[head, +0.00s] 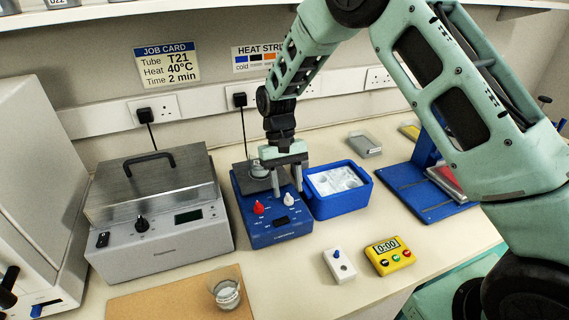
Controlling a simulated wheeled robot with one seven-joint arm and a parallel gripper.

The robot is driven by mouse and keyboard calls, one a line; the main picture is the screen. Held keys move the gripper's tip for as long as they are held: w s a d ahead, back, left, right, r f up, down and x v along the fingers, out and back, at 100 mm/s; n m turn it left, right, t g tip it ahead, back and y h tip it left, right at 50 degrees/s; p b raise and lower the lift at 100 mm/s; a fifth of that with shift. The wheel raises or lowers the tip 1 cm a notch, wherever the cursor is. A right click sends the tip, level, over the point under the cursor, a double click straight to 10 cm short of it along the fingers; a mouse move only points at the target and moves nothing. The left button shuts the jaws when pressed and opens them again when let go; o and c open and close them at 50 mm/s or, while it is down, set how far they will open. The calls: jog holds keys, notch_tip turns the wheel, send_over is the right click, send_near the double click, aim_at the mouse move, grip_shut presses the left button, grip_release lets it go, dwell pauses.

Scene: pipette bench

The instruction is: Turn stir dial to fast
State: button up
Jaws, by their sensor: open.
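The blue hotplate stirrer (264,236) stands on the bench near the middle in the head view. Its front panel carries a red dial (258,208) on the left and a white dial (288,200) on the right. The lettering around the dials is too small to read, so I cannot tell from it which dial is for stirring. My gripper (289,184) points down over the right side of the stirrer, just behind the white dial as seen here. Its fingers are apart and hold nothing visible. I cannot tell whether they touch the dial.
A small glass vessel (259,168) sits on the stirrer plate. A blue ice box (338,204) stands close on the right, and a grey metal-lidded bath (160,240) on the left. A beaker (227,294), a white switch box (339,265) and a yellow timer (390,256) are in front.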

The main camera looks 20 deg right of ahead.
jog(key=b+v, duration=0.2)
jog(key=v, duration=0.8)
jog(key=shift+r, duration=0.1)
jog(key=s+a+r+n+t, duration=0.15)
jog(key=s+a, duration=0.25)
jog(key=s, duration=0.5)
jog(key=s+a+r+n+t, duration=0.1)
jog(key=s+a+r+n, duration=0.3)
jog(key=s, duration=0.5)
jog(key=s+d+f+n+t, duration=0.1)
jog(key=s+f+n+t, duration=0.1)
jog(key=s, duration=1.2)
jog(key=shift+s+d+f+y, duration=0.2)
jog(key=shift+d+f+y, duration=0.1)
jog(key=shift+f, duration=0.15)
